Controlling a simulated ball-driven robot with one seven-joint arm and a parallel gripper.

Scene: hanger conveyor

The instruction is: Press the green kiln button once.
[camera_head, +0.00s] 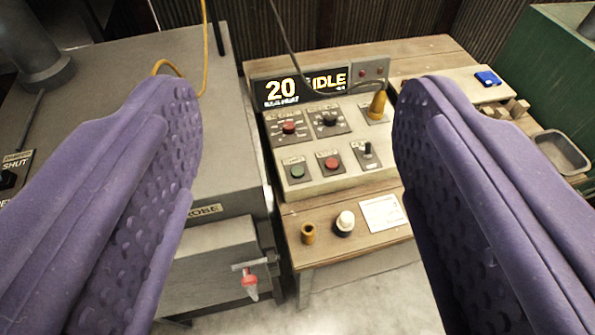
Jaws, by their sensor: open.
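The green button (297,171) is a small round button on a dark square plate, at the lower left of the sloped control panel (322,186). A red button (331,163) sits just to its right on its own plate. A second red control (289,128) is above it. My gripper (295,105) shows as two purple, dimpled fingers, spread wide on both sides of the panel. It is open, with nothing between the fingers. The fingers appear nearer the camera than the panel, and neither visibly touches it. The green button is fully visible.
A brass cup (308,233), a white-topped knob (344,223) and a card (383,212) lie on the wooden bench front. A grey cabinet (110,60) is left; a metal tray (562,152) is right.

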